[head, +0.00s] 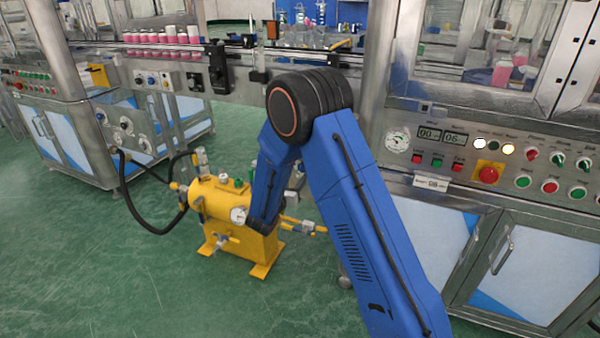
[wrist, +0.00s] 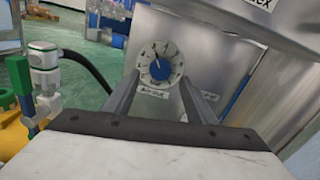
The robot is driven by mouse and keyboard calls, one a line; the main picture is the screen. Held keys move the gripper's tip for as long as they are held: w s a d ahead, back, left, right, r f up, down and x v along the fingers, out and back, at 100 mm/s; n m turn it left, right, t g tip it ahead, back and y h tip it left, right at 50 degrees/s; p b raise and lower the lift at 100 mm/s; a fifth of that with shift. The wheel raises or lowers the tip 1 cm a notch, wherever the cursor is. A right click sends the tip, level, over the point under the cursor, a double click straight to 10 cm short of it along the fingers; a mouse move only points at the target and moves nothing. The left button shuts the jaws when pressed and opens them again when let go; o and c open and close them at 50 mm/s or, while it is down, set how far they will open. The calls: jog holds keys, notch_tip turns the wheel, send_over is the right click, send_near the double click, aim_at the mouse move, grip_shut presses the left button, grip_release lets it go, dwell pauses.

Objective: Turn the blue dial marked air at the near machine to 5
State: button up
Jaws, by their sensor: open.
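The blue dial (wrist: 160,69) sits on a round white scale plate on a grey metal panel in the wrist view. A light pointer mark on it seems to point up and to the left; the scale numbers are too small to read surely. A small label (wrist: 153,92) below it appears to begin with "Air". My gripper (wrist: 159,80) is open and empty, with one finger on each side of the dial in the picture. I cannot tell whether the fingers touch it. In the head view my arm hides the gripper, and I cannot see the dial.
A yellow tank unit (head: 215,200) with a gauge and valves stands on the green floor. A steel machine with a button panel (head: 480,155) is at right. A black hose (head: 135,205) loops at left. Pink-filled bottles (head: 160,37) stand on a conveyor behind. Floor at front left is clear.

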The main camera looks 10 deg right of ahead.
jog(key=shift+x, duration=2.45)
jog(key=shift+c, duration=0.6)
jog(key=c, duration=0.9)
